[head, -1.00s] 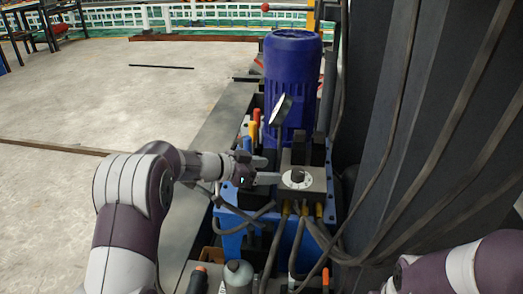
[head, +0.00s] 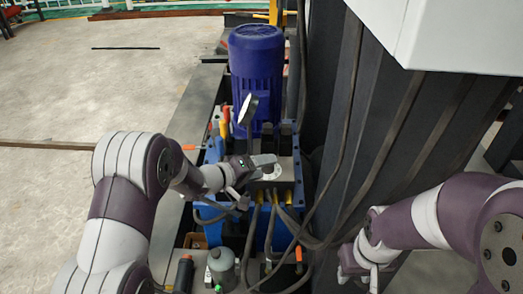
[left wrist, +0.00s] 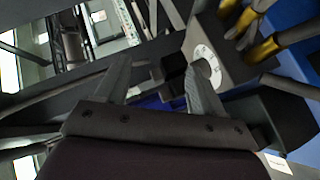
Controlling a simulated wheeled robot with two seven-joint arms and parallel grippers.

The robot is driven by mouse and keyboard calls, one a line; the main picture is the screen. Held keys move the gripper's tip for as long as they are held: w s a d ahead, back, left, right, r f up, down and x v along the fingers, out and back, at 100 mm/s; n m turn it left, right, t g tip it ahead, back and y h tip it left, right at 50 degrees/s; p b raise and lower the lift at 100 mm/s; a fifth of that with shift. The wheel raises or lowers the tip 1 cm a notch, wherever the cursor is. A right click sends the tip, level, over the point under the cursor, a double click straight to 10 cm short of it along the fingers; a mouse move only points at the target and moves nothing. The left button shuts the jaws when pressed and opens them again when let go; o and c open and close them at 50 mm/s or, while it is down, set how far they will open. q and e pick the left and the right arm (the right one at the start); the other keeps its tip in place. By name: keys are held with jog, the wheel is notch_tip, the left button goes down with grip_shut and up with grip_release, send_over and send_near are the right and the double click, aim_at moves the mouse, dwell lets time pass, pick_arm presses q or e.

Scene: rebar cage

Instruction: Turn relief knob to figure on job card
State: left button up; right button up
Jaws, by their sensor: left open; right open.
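The white relief dial (head: 270,172) lies on the grey block (head: 287,172) of the hydraulic unit, partly covered by my left gripper. My left gripper (head: 258,163) is open, its fingers reaching over the dial from the left. In the left wrist view the marked dial plate (left wrist: 207,62) is beside the right-hand finger; its figures are too small to read. A black shape (left wrist: 174,72) shows between the fingers; I cannot tell whether it is the knob. My right gripper (head: 358,272) is open and empty at lower right, away from the unit. No job card can be made out.
A blue motor (head: 257,70) stands behind the block, with a tilted round gauge (head: 248,108) in front of it. Hoses (head: 298,235) and yellow fittings crowd the near side. A dark wall (head: 385,130) and a white box (head: 465,35) bound the right. Open floor lies left.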

aim_at(268, 167)
pick_arm(q)
jog(key=a+f+n+t+y, duration=0.1)
jog(key=a+f+n+y, duration=0.1)
jog(key=n, duration=1.1)
jog(key=a+f+n+t+y, duration=0.1)
jog(key=a+n+y, duration=0.1)
jog(key=n, duration=1.1)
jog(key=shift+n, duration=0.3)
jog(key=b+x, duration=0.2)
jog(key=x, duration=1)
jog(key=shift+w+d, duration=0.2)
jog(key=shift+w, duration=0.15)
pick_arm(e)
jog(key=shift+f, duration=0.55)
pick_arm(q)
jog(key=c, duration=1)
jog(key=shift+o, duration=0.2)
